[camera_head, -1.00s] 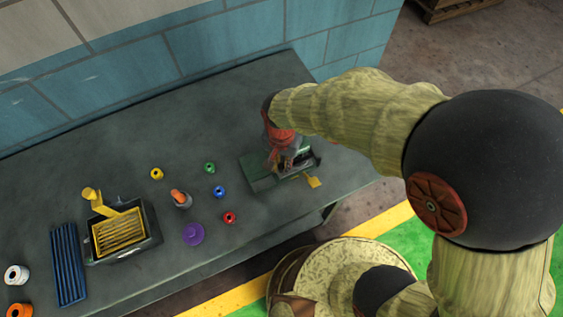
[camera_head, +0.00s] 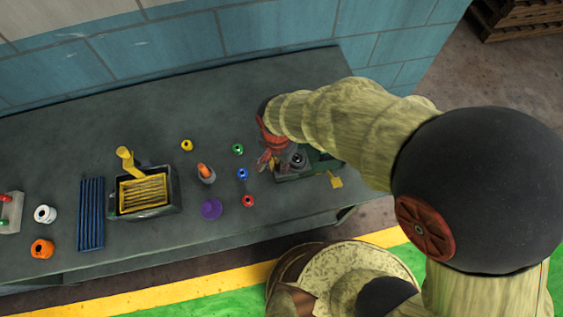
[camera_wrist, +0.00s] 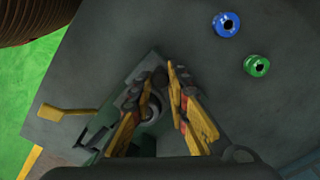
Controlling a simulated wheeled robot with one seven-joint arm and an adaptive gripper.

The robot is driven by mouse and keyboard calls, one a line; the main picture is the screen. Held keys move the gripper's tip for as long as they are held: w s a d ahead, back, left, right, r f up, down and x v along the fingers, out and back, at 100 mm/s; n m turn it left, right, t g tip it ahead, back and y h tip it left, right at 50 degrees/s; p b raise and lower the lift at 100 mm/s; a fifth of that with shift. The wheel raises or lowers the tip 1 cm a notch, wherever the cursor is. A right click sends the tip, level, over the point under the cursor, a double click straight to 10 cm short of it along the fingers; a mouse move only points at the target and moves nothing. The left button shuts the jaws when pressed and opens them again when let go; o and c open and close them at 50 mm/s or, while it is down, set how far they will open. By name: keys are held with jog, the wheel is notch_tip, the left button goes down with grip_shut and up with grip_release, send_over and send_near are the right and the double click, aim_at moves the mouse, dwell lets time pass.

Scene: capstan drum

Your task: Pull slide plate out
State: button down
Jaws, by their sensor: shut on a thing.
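A green fixture with a dark recess (camera_head: 320,161) stands near the right end of the workbench, partly hidden by my arm. A round grey metal part (camera_head: 297,160) shows in it beside my gripper, and a grey ring (camera_wrist: 151,107) shows between the fingers in the wrist view. A yellow lever (camera_head: 335,180) sticks out at its front; it also shows in the wrist view (camera_wrist: 66,113). My gripper (camera_head: 267,163) is at the fixture's left end, fingers pointing down. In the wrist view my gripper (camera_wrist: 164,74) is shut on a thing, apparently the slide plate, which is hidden.
Blue (camera_head: 242,174), green (camera_head: 237,149), red (camera_head: 248,201) and yellow (camera_head: 187,145) spools stand left of my gripper. A purple disc (camera_head: 211,209) and an orange-tipped bottle (camera_head: 205,173) are near them. A box with a yellow grille (camera_head: 143,190) stands farther left.

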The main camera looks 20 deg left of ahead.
jog(key=c, duration=1.7)
grip_release()
jog(key=shift+s+a, duration=0.1)
jog(key=shift+a, duration=0.15)
jog(key=shift+r, duration=0.1)
notch_tip(320, 180, up, 12)
jog(key=shift+f, duration=0.1)
